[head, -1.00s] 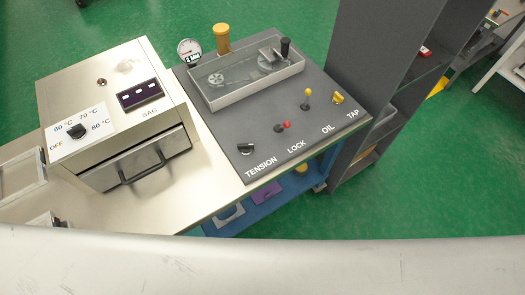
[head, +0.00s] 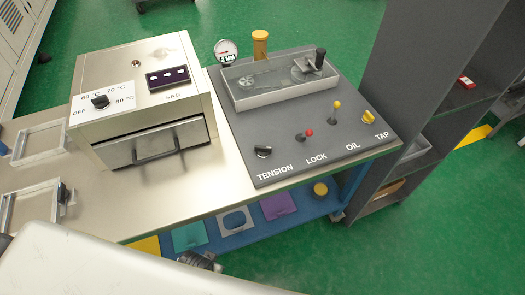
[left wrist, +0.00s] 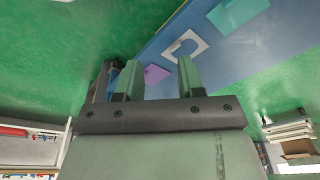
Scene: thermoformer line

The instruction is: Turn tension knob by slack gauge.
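The tension knob (head: 263,152) is a small black knob with a light mark, at the front left of the dark grey panel (head: 300,140), above the word TENSION. The round white slack gauge (head: 227,51) stands at the panel's back left, with a small tag below its dial; its needle is too small to read. In the left wrist view my left gripper (left wrist: 160,78) is open, with nothing between its two fingers. The lower shelf shows beyond it. No gripper is near the knob in the head view. My right gripper is not in view.
Lock lever (head: 308,134), oil lever (head: 336,106) and yellow tap knob (head: 368,117) stand right of the knob. A steel oven box (head: 145,95) is to the left. A tall grey shelf (head: 410,90) stands right. The bench front (head: 180,195) is clear.

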